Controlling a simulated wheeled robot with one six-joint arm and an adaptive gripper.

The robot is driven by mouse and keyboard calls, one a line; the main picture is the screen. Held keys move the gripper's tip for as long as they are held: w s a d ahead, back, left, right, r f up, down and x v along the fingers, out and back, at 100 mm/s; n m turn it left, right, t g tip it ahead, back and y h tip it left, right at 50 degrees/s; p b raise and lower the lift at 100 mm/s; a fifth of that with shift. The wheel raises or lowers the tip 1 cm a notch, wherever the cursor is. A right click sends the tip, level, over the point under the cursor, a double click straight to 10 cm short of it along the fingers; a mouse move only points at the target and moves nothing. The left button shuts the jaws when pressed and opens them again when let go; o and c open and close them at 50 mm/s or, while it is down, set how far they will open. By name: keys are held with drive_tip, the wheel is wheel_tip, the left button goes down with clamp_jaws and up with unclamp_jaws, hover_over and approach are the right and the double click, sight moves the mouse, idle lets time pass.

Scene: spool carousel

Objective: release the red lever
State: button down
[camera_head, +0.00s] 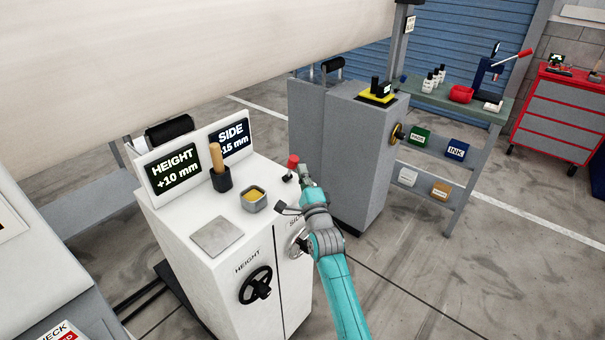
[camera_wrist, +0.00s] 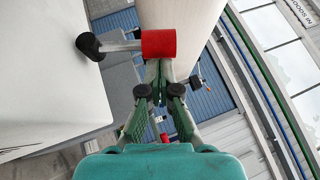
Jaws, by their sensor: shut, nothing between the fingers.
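The red lever (camera_head: 293,160) stands at the right rear edge of the white control cabinet's top. In the wrist view its red grip (camera_wrist: 158,43) sits at the end of a metal rod with a black pivot on the left. My gripper (camera_head: 301,172) is just beside the lever's grip on its near side. In the wrist view my gripper (camera_wrist: 159,72) has its fingers closed together at the tips, right by the grip, with nothing held between them. I cannot tell whether the tips touch the grip.
The white cabinet (camera_head: 209,277) carries HEIGHT and SIDE displays, a wooden-handled tool in a black cup (camera_head: 221,181), a small yellow-filled tray (camera_head: 254,198) and a black handwheel (camera_head: 256,286). A large pale roll (camera_head: 180,60) hangs behind. A grey cabinet (camera_head: 350,155) stands right of the lever.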

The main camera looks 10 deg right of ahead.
sight(295, 162)
drive_tip(key=shift+r, duration=0.1)
drive_tip(key=shift+w+a+r+n+g, duration=0.35)
drive_tip(key=shift+w+r+n+g, duration=0.1)
drive_tip(key=shift+r+n+g, duration=0.25)
drive_tip(key=n+g, duration=0.1)
drive_tip(key=w+a+r+g, duration=0.1)
drive_tip(key=shift+w+a+n+g, duration=0.1)
drive_tip(key=shift+w+n+g, duration=0.2)
drive_tip(key=shift+n+g, duration=0.1)
drive_tip(key=shift+w+a, duration=0.1)
drive_tip(key=shift+w, duration=0.05)
drive_tip(key=shift+w+a+r, duration=0.2)
drive_tip(key=shift+w+a, duration=0.25)
drive_tip(key=shift+w, duration=0.15)
drive_tip(key=shift+w+a+r, duration=0.1)
drive_tip(key=shift+r, duration=0.05)
